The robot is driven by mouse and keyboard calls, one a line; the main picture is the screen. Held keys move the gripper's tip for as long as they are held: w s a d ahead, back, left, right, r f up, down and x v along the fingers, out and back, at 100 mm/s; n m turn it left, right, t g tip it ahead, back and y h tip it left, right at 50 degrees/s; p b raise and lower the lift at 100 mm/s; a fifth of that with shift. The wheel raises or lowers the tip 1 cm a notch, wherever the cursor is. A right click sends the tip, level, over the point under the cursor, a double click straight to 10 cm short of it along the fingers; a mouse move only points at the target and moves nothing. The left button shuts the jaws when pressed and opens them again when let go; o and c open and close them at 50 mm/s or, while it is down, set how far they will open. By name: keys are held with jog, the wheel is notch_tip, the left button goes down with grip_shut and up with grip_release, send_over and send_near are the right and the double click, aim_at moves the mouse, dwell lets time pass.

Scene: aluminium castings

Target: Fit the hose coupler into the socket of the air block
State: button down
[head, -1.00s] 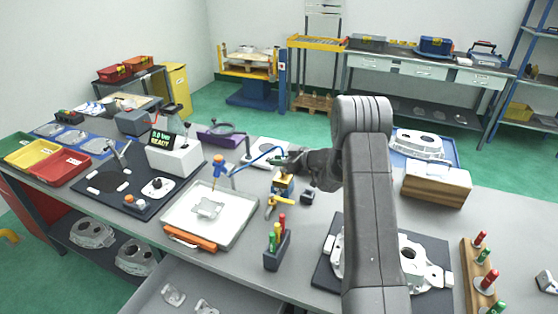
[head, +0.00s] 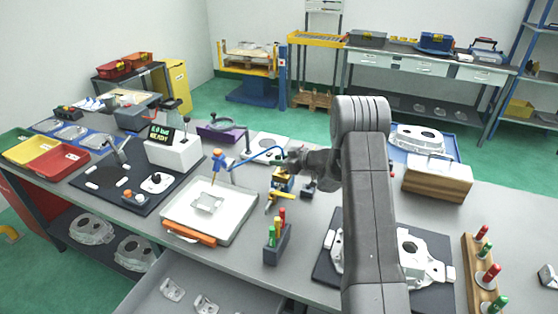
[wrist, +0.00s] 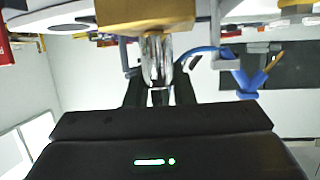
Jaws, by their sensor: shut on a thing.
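The air block (head: 283,184) is a small brass-yellow block on the bench, left of my gripper (head: 290,164) in the head view. In the wrist view the block (wrist: 150,14) fills the top middle. The hose coupler (wrist: 157,58) is a shiny silver cylinder between the dark fingers of my gripper (wrist: 158,92), which is shut on it. Its far end meets the edge of the block in the picture; the socket is hidden, so I cannot tell whether or how far it is inside. A blue hose (head: 258,156) runs from the gripper to a stand at left.
A dark holder (head: 277,248) with coloured handles stands in front of the block. A small dark part (head: 308,191) sits close to its right. A wooden box (head: 437,180) stands farther right.

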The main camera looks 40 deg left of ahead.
jog(key=c, duration=1.1)
grip_release()
jog(key=shift+c, duration=0.2)
jog(key=b+v, duration=0.2)
jog(key=v, duration=1)
jog(key=shift+f, duration=0.1)
jog(key=p+x, duration=0.2)
jog(key=x, duration=1)
jog(key=shift+r+p, duration=0.3)
jog(key=shift+r, duration=0.25)
jog(key=shift+f, duration=0.15)
